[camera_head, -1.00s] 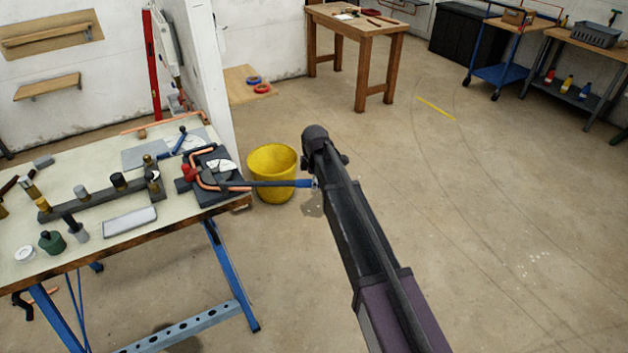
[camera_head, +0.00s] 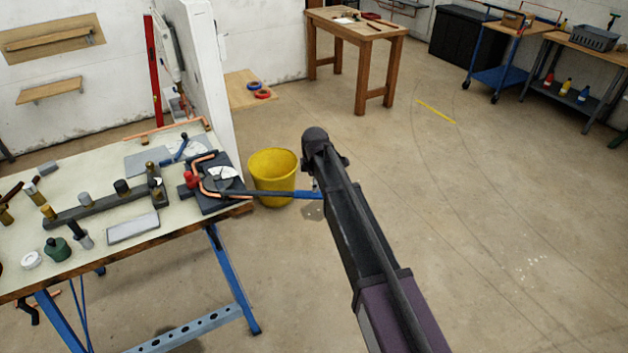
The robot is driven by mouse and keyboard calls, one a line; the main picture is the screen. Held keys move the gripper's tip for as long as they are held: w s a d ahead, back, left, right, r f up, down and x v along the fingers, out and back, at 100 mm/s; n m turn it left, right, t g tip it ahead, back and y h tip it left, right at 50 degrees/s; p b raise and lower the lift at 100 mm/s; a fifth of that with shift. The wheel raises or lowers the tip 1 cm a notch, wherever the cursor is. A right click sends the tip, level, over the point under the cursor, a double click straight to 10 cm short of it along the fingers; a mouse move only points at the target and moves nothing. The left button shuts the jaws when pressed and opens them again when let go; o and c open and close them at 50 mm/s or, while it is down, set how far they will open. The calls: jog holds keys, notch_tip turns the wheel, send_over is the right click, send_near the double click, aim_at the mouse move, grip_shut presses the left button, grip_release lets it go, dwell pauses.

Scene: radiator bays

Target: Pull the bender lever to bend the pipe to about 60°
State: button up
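The pipe bender (camera_head: 222,198) sits on the right end of the workbench, a dark block with a white dial-like plate. A copper pipe (camera_head: 202,180) curves around it; I cannot read its exact bend angle. A red part (camera_head: 190,179) stands at its left. The bender lever (camera_head: 262,193) runs right from the block past the bench edge, ending in a blue grip (camera_head: 308,195). My gripper (camera_head: 318,188) is at the grip's right end, mostly hidden behind my own arm. Whether its fingers are closed on the grip does not show.
A yellow bucket (camera_head: 272,172) stands on the floor just behind the lever. Loose fittings and a dark bar (camera_head: 100,208) lie on the workbench (camera_head: 150,243). A white partition wall (camera_head: 212,75) rises behind the bench.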

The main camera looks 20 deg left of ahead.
notch_tip(320, 180, up, 13)
jog(key=s+d+p, duration=0.1)
jog(key=s+p, duration=0.1)
jog(key=p, duration=1)
jog(key=shift+s+f, duration=0.2)
dwell(0.7)
dwell(0.5)
